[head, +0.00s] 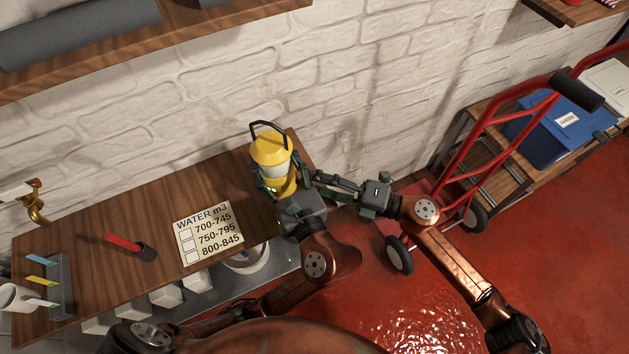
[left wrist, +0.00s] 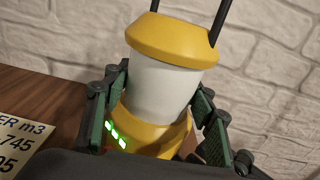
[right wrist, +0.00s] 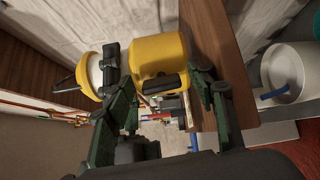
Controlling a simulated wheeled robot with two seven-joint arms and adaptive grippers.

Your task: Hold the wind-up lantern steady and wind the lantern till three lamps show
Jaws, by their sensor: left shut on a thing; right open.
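The wind-up lantern (head: 272,160) stands upright at the right end of the wooden bench, with a yellow cap, pale globe, yellow base and black handle. My left gripper (left wrist: 160,108) is shut around its globe, one finger on each side. Green lamps (left wrist: 117,133) glow on the base in the left wrist view; they look like three. My right gripper (right wrist: 160,88) is open at the lantern's right side. Its fingers lie either side of a black crank grip (right wrist: 163,86) on the yellow base, with gaps visible. The crank is hidden in the head view.
A WATER m3 card (head: 208,234) lies on the bench, left of the lantern. A red-and-black tool (head: 130,245) and a rack with coloured tags (head: 62,283) lie farther left. A red hand truck (head: 480,140) stands right of the bench. A brick wall (head: 180,110) is close behind.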

